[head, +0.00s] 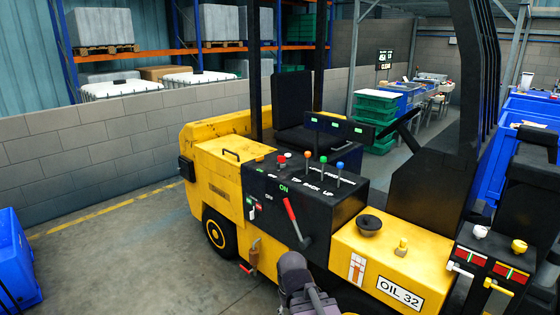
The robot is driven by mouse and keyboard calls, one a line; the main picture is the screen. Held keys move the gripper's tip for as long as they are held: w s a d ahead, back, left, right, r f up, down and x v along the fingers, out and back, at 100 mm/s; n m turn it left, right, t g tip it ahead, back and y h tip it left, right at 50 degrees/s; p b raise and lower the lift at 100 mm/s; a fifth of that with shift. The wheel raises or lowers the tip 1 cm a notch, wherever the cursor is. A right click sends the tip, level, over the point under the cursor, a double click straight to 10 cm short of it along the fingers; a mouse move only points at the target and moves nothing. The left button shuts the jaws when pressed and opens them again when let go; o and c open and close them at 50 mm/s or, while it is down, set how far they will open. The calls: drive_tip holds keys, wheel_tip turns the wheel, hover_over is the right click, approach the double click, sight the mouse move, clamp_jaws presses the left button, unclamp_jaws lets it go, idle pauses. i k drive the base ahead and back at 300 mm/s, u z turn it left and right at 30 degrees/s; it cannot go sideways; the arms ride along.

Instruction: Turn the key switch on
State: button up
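The yellow forklift-like machine (215,175) stands in the middle of the head view, with a black control panel on its near side. On the panel are a green ON label (283,188) and a white OFF label (269,196). Small red and white parts (254,208) sit left of these labels; I cannot tell whether they are the key switch. A red-handled lever (291,212) slants across the panel on the right. My arm's dark grey end (298,278) rises from the bottom edge, below and apart from the panel. Its fingers cannot be made out.
Coloured knob levers (323,165) stand on the panel top. A brass-coloured lock-like part (254,256) hangs low on the machine's side. A black knob (370,224) and yellow OIL 32 box (385,262) lie right. A blue bin (14,262) stands left; the floor between is clear.

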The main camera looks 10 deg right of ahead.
sight(279, 166)
drive_tip(key=z, duration=0.1)
drive_tip(key=i, duration=0.9)
drive_tip(key=z, duration=1.05)
